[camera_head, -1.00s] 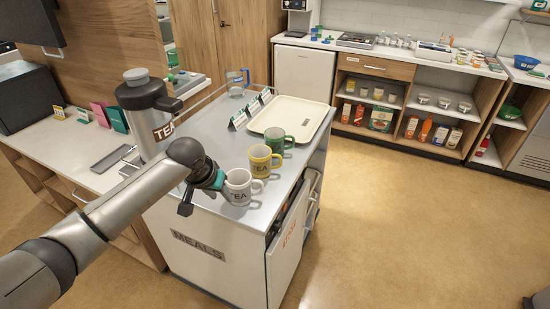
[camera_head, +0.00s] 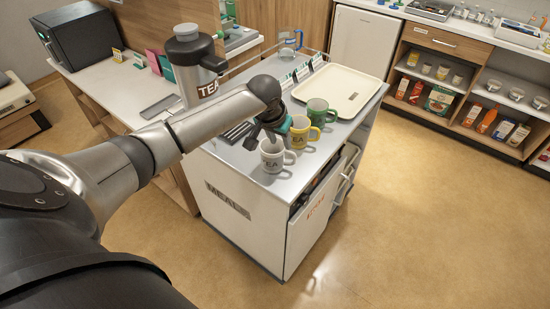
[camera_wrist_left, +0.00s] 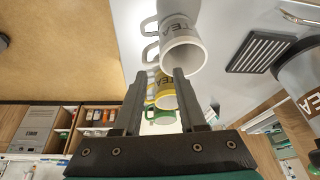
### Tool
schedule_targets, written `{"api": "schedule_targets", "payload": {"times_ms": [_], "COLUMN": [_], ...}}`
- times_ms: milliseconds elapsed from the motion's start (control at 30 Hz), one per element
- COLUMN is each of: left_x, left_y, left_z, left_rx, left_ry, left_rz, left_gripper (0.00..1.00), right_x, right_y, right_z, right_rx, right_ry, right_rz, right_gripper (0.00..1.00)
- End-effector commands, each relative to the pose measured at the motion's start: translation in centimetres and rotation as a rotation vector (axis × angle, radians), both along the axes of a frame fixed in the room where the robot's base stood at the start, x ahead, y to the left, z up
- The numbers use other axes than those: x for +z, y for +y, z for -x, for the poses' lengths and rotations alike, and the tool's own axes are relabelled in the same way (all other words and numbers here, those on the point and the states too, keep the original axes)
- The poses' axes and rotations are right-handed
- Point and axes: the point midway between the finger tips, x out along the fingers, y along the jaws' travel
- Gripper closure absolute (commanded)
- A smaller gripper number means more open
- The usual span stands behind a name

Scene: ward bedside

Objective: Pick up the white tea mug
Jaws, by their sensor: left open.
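The white tea mug (camera_head: 272,158) stands upright at the near end of the steel trolley top (camera_head: 290,184), its handle to the right. My left gripper (camera_head: 270,136) is just behind and above the mug in the head view, partly hidden by its own wrist. In the left wrist view the gripper (camera_wrist_left: 159,74) is open with nothing between its fingers. The white mug (camera_wrist_left: 183,50) lies at and beyond the right-hand fingertip there; I cannot tell whether they touch. My right gripper is not in view.
A yellow mug (camera_head: 300,131) and a green mug (camera_head: 319,111) stand close behind the white one. A cream tray (camera_head: 340,88) lies farther back. A steel tea urn (camera_head: 188,62) stands left. A dark slotted grille (camera_wrist_left: 262,51) shows beside the mug. Floor at right is clear.

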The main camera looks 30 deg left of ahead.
Motion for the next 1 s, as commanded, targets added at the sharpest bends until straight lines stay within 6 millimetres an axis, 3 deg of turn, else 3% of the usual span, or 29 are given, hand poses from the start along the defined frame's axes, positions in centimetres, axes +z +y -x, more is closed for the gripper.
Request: {"api": "schedule_targets", "payload": {"times_ms": [233, 600, 933, 1000], "left_x": [-1.2, -4.8, -5.1, -5.1], "left_y": [0.1, 0.5, 0.6, 0.6], "left_z": [-0.5, -2.1, -2.3, -2.3], "left_rx": [0.001, 0.001, 0.000, 0.000], "left_ry": [0.001, 0.000, -0.001, -0.001], "left_rz": [0.001, 0.001, 0.000, 0.000], "left_gripper": [0.59, 0.59, 0.59, 0.66], "right_x": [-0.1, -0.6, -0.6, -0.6], "right_y": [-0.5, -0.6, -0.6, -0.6], "right_z": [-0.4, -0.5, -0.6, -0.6], "right_rx": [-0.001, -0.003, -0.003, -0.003], "right_ry": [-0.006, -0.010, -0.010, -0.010], "right_rz": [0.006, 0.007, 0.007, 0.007], "right_gripper": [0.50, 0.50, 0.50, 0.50]}}
